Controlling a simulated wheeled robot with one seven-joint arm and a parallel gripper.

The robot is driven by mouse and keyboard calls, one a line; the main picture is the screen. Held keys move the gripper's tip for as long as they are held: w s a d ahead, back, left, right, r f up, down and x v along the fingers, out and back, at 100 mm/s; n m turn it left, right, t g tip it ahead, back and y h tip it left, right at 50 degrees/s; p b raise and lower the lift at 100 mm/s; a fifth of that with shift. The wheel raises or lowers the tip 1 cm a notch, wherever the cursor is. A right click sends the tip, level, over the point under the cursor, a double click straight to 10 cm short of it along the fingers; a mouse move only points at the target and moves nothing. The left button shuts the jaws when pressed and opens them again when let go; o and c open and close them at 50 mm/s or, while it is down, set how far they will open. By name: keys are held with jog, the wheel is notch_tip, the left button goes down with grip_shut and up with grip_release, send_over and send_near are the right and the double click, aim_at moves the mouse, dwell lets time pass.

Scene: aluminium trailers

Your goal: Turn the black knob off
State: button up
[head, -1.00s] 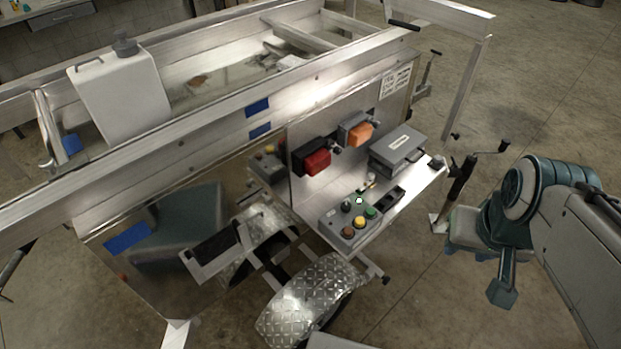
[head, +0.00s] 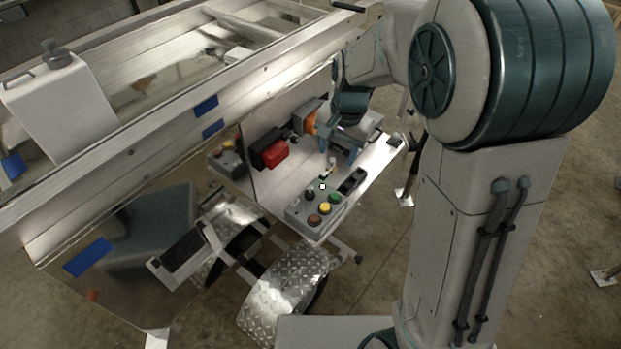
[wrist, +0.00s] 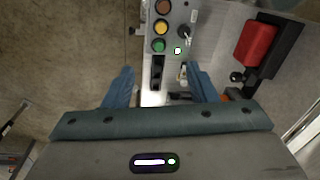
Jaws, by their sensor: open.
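The black knob (head: 309,194) sits on a grey control box (head: 294,215), beside green, yellow and brown buttons. In the wrist view the black knob (wrist: 184,32) is at the top, right of the yellow button, on the box's face (wrist: 176,12). My gripper (head: 339,155) is open, with its blue fingers pointing down over the shelf behind the box. In the wrist view the empty gripper (wrist: 160,69) has its fingers spread on either side of the shelf, apart from the knob. Which way the knob points is too small to tell.
A red switch unit (head: 275,153) and an orange one (head: 311,122) are mounted on the upright panel left of and behind my gripper. A black rocker piece (head: 352,181) lies beside the control box. A diamond-plate fender (head: 275,302) is below the shelf.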

aim_at(310, 193)
jog(key=w+a+f+m+h, duration=0.1)
jog(key=w+a+f+m, duration=0.1)
jog(key=w+a+f, duration=0.55)
jog(key=shift+g, duration=0.4)
jog(key=f+p, duration=0.1)
jog(key=f, duration=0.4)
jog(key=f+p, duration=0.1)
jog(key=f, duration=0.4)
jog(key=s+d+f, duration=0.1)
jog(key=f, duration=0.4)
jog(key=shift+f+p, duration=0.4)
jog(key=c, duration=1)
